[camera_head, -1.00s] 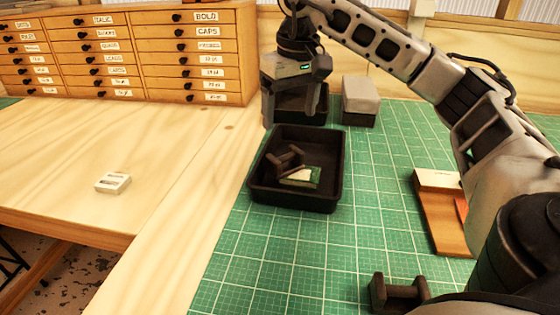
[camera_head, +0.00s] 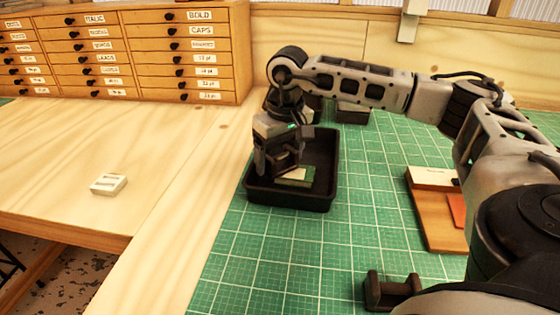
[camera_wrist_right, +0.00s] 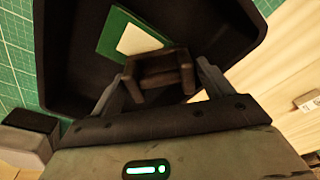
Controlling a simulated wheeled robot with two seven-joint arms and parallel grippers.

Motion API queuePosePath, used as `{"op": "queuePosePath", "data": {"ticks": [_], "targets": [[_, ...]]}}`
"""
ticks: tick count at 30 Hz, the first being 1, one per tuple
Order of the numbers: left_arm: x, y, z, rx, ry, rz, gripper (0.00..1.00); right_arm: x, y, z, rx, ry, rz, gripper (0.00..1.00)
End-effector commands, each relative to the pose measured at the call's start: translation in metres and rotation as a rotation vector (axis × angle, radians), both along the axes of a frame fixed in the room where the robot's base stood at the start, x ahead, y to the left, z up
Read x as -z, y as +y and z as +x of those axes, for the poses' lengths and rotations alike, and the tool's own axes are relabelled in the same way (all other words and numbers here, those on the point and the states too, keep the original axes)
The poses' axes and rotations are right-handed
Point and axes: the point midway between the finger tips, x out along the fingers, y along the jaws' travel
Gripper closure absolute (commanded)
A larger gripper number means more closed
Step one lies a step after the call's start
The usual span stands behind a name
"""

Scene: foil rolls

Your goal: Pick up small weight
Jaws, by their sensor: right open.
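A small dark weight (camera_wrist_right: 160,76) with two end blocks and a bar sits in the black tray (camera_head: 328,165). My right gripper (camera_head: 277,168) is lowered into the tray, pointing down over the weight. In the right wrist view my right gripper (camera_wrist_right: 160,88) is open, with one finger on each side of the weight. I cannot tell whether the fingers touch it. In the head view the weight is largely hidden by the gripper. My left gripper is not in view.
A green and cream block (camera_head: 297,177) lies in the tray beside the weight. A similar dark weight (camera_head: 392,291) stands on the green mat (camera_head: 300,255) in front. A wooden board (camera_head: 437,215) is at right. A light small block (camera_head: 108,184) lies on the wooden table.

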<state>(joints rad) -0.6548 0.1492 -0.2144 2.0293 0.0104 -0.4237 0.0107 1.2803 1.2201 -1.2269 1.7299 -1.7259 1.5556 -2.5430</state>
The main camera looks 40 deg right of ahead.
Motion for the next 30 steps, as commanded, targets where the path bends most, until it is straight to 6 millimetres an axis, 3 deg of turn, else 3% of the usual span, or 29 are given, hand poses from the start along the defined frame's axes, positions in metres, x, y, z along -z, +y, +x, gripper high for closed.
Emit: {"op": "queuePosePath", "data": {"ticks": [2,9,20,26,30], "targets": [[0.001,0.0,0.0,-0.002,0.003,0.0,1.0,0.0,0.0,0.0,0.0,0.0,0.0,0.21],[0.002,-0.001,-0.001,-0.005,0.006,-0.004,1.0,-0.002,0.0,0.001,0.0,-0.004,0.001,0.8],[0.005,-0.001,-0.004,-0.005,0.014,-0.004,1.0,-0.008,0.0,0.001,0.0,-0.005,0.001,0.8],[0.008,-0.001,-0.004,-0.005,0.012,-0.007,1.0,-0.031,0.001,0.002,-0.002,-0.008,0.002,0.8],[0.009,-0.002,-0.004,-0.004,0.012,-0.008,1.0,-0.054,0.015,-0.011,-0.006,-0.008,0.001,0.8]]}}
